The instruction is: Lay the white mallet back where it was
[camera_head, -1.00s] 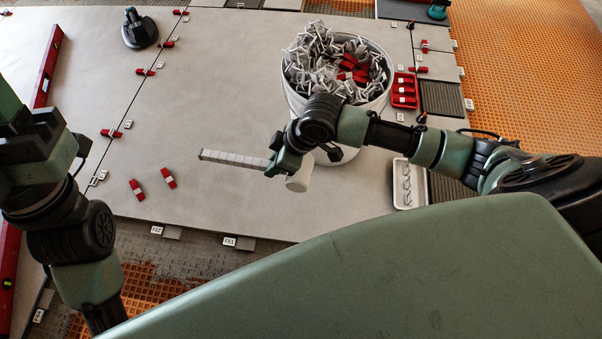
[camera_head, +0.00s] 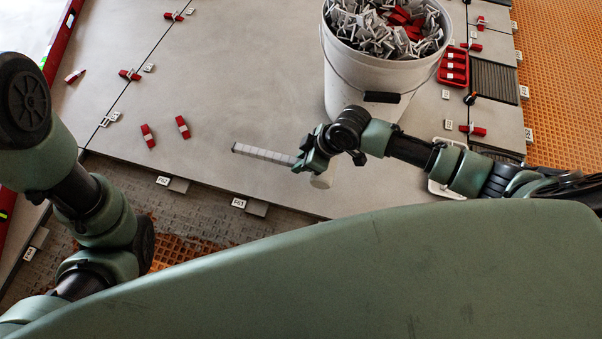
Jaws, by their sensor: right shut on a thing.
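The white mallet is held by my right gripper (camera_head: 305,163). Its pale ribbed handle (camera_head: 263,153) points left and ends in a dark tip.
A white bucket (camera_head: 362,85) full of clips and red wedges stands behind the right gripper. A red tray (camera_head: 453,68) is right of it. A white tray (camera_head: 437,188) is partly hidden by my right arm. Two red wedges (camera_head: 148,135) (camera_head: 183,127) lie left of the mallet.

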